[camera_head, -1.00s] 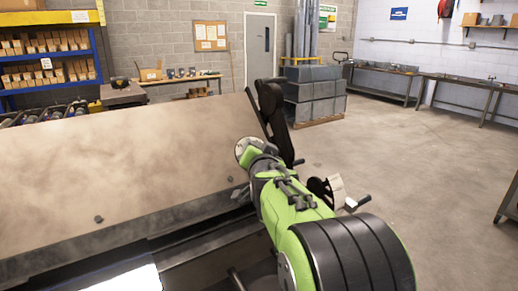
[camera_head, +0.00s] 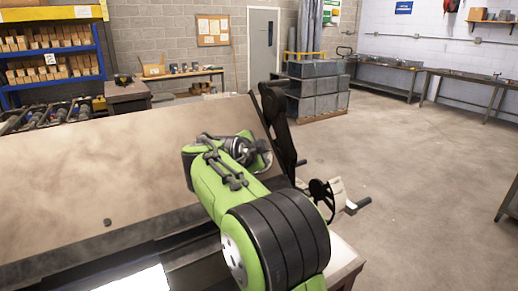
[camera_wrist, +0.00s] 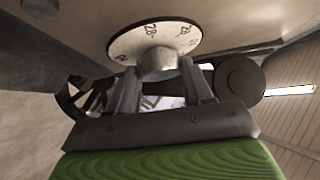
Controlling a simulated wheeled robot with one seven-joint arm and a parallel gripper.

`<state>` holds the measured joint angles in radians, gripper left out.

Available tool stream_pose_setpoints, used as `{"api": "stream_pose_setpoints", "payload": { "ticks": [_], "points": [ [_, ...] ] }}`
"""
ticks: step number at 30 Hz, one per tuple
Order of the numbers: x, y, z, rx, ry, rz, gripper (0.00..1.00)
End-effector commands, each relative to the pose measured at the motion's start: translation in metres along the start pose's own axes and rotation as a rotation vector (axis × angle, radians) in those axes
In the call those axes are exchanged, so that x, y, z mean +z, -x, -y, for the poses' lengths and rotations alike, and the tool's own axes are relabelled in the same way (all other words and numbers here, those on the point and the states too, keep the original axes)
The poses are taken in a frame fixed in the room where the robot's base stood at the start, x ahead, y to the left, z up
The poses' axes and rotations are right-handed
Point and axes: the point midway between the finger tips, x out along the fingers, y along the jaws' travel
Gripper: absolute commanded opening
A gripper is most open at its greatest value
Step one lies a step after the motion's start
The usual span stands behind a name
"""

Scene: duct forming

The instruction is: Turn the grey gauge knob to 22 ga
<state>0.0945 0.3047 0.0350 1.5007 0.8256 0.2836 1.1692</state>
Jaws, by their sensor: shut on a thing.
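The grey gauge knob (camera_wrist: 157,59) shows in the wrist view at the centre of a white round dial (camera_wrist: 128,42) with black numbers. I can read 28 and 26 on the dial; the other marks are tilted or partly hidden, and I cannot tell the knob's setting. My gripper (camera_wrist: 160,74) is below the dial, with one finger on each side of the knob, and is shut on it. In the head view my own arm hides the gripper, and neither knob nor dial can be made out.
The large machine with a broad tan sheet (camera_head: 90,165) fills the left. A dark upright arm (camera_head: 281,125) and a handwheel with a crank (camera_head: 328,195) stand at its right end. Open concrete floor (camera_head: 420,190) lies to the right.

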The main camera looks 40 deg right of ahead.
Motion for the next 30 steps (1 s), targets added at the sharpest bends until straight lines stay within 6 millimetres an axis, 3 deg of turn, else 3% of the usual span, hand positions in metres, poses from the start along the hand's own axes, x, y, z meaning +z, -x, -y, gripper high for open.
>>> {"api": "stream_pose_setpoints", "payload": {
  "ticks": [20,21,26,30],
  "points": [
    [0.0043,-0.0022,-0.0048,0.061,-0.036,0.002,0.20],
    [0.0043,-0.0023,-0.0049,0.062,-0.036,0.002,0.53],
    [0.0034,-0.0019,-0.0038,0.058,-0.037,0.001,0.76],
    [0.0024,-0.0013,-0.0026,0.055,-0.039,0.000,0.76]
  ]
}}
